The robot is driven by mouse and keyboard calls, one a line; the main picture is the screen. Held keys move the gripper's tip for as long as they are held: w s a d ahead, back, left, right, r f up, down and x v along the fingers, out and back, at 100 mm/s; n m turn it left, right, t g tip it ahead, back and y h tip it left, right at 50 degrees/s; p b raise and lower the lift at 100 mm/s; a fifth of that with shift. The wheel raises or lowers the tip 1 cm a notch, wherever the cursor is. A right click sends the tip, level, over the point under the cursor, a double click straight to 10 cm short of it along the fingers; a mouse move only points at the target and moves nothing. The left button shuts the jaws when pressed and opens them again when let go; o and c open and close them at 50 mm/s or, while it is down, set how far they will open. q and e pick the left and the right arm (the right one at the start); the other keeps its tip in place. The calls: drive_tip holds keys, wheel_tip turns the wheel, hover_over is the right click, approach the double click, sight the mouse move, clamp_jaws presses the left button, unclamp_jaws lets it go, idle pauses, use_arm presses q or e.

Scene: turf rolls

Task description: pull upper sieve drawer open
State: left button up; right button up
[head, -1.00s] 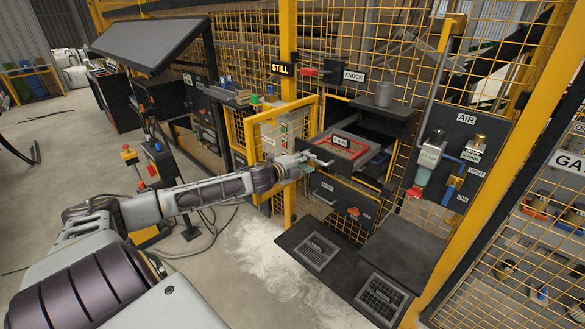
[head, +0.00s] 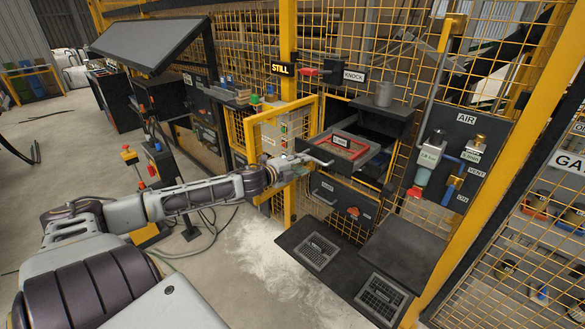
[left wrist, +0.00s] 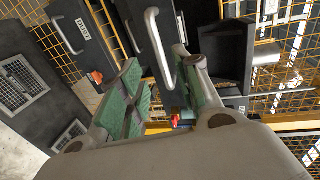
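The upper sieve drawer (head: 355,154), with a red-rimmed sieve (head: 340,143) and a label inside, stands out of its dark cabinet. Its pale bar handle (head: 318,159) is on the front and also shows in the left wrist view (left wrist: 158,45). My left gripper (head: 298,168) is just in front of this handle. In the left wrist view its green-padded fingers (left wrist: 165,95) are spread apart. The handle shows in the gap between them; I cannot tell how deep it sits there or whether they touch it. My right gripper is not in view.
Below is a closed lower front (head: 340,198) with a red knob (head: 353,211); a handle (left wrist: 66,35) beside a DUST label shows in the left wrist view. A dark ledge with grates (head: 318,250) juts out underneath. A yellow post (head: 288,60) and frame stand close left.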

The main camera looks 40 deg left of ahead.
use_arm(q)
drive_tip(key=shift+v, duration=1.85)
drive_tip(key=shift+s, duration=0.15)
